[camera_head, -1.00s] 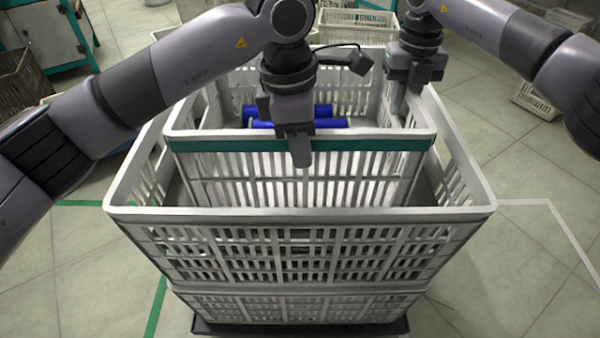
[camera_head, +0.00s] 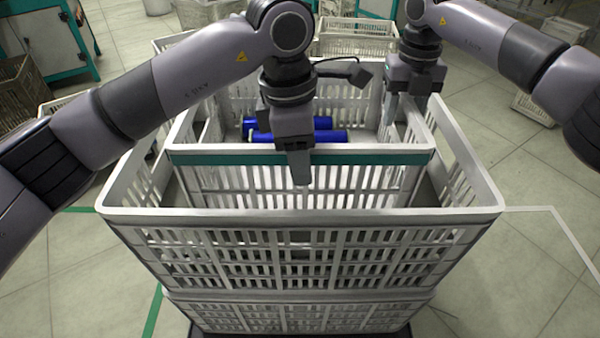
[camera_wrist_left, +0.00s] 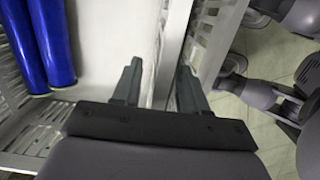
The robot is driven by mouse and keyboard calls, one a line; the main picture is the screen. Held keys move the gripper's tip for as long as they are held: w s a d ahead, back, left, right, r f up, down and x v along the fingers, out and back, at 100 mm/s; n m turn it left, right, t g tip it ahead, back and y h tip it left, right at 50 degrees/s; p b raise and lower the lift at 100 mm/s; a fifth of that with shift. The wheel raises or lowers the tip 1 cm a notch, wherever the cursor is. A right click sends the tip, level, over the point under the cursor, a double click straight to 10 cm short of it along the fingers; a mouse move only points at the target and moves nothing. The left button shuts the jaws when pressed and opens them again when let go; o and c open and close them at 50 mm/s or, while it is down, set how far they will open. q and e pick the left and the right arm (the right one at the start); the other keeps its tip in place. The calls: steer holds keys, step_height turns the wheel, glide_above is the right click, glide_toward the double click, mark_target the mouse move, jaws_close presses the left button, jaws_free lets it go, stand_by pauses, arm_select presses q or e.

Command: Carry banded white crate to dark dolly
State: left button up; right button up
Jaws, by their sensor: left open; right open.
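The banded white crate (camera_head: 225,182) has a teal band along its near rim and sits inside the upper part of a larger white crate stack (camera_head: 300,255). Blue bobbins (camera_head: 300,136) lie in it; two blue cylinders also show in the left wrist view (camera_wrist_left: 52,45). My left gripper (camera_head: 298,172) is at the near banded rim; in its wrist view the open fingers (camera_wrist_left: 158,85) stand on either side of a crate wall. My right gripper (camera_head: 405,98) is open at the crate's right side, its fingertips partly hidden. A dark dolly edge (camera_head: 300,336) shows under the stack.
Another white crate (camera_head: 355,38) stands behind. A brown crate (camera_head: 22,95) and a teal cabinet (camera_head: 40,40) are at the far left. A small pale crate (camera_head: 533,108) lies on the floor at right. Tiled floor is free on both sides.

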arm_select(q)
steer(key=r, duration=0.3)
steer(key=a+r, duration=0.1)
steer(key=r, duration=0.7)
steer(key=shift+a+r, duration=0.15)
steer(key=shift+r, duration=0.25)
arm_select(e)
steer(key=shift+r, duration=0.15)
step_height(320, 180, up, 12)
steer(key=shift+f, duration=0.15)
